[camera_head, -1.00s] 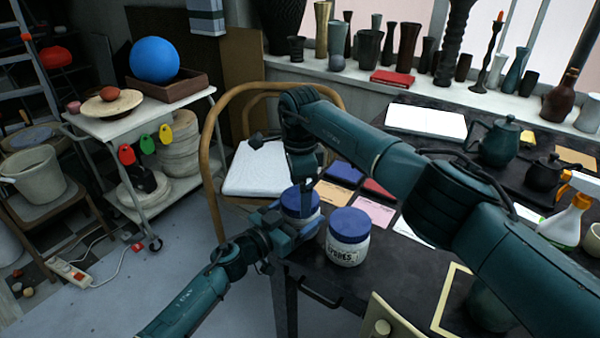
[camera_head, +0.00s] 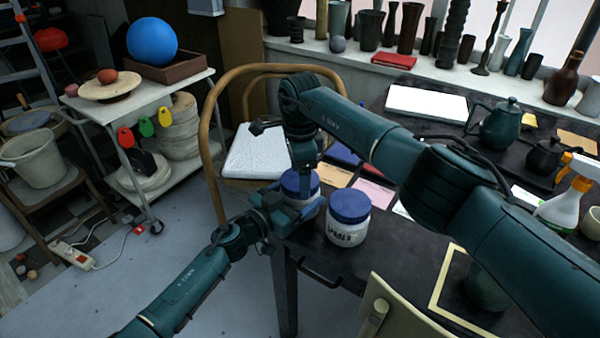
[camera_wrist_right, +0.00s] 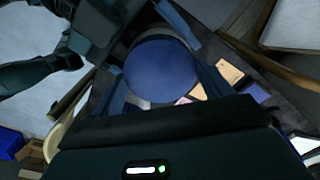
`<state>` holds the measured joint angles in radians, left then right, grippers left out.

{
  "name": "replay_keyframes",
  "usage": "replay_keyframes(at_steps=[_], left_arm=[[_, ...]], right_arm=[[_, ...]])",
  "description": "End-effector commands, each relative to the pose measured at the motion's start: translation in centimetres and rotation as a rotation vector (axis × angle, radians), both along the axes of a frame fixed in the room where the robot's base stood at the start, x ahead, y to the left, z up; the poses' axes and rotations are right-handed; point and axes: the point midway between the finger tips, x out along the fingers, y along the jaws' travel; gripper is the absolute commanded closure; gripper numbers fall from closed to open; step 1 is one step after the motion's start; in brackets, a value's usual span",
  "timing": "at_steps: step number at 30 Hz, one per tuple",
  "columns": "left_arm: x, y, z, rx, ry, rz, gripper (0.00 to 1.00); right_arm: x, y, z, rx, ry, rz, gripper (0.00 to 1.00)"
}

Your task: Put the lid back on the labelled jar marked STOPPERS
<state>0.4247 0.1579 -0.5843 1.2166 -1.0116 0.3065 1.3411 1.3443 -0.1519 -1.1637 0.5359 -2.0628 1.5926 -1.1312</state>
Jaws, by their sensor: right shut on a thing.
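A white jar (camera_head: 301,202) stands near the table's left corner, its label hidden by my left gripper. A blue lid (camera_head: 296,182) is at its mouth; I cannot tell whether it is fully seated. My right gripper (camera_head: 304,172) comes down from above and is shut on this lid. The lid's round top (camera_wrist_right: 160,68) lies between the two fingers in the right wrist view. My left gripper (camera_head: 288,212) is low beside the jar; its fingertips are partly hidden, so its grip is unclear. A second white jar (camera_head: 346,231) with a blue lid (camera_head: 349,206) stands just right; its dark label is hard to read.
The dark table (camera_head: 400,270) holds coloured cards (camera_head: 373,193), a white pad (camera_head: 427,104), a teapot (camera_head: 500,128) and a spray bottle (camera_head: 563,208). A wooden chair (camera_head: 211,130) stands behind the jars.

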Motion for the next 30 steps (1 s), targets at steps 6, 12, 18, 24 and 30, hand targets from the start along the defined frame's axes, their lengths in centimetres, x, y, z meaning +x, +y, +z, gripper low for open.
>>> replay_keyframes(at_steps=[6,12,18,24,30], left_arm=[[-0.02,0.01,-0.1,0.002,0.001,0.0,0.83],[-0.02,0.01,-0.1,0.002,0.001,0.0,0.83],[-0.01,0.02,-0.1,0.002,0.001,0.0,0.83],[-0.01,0.02,-0.1,0.002,0.001,0.001,0.83],[-0.01,0.02,-0.1,0.001,0.001,0.001,0.83]], right_arm=[[0.01,-0.02,0.05,-0.001,-0.001,-0.113,0.5],[0.01,-0.02,0.03,-0.001,-0.001,-0.523,0.5],[0.0,-0.01,-0.02,0.0,-0.001,-0.97,0.5],[0.0,-0.02,-0.03,0.0,-0.002,-1.418,0.5],[0.0,-0.01,-0.06,0.001,0.0,-1.808,0.5]])
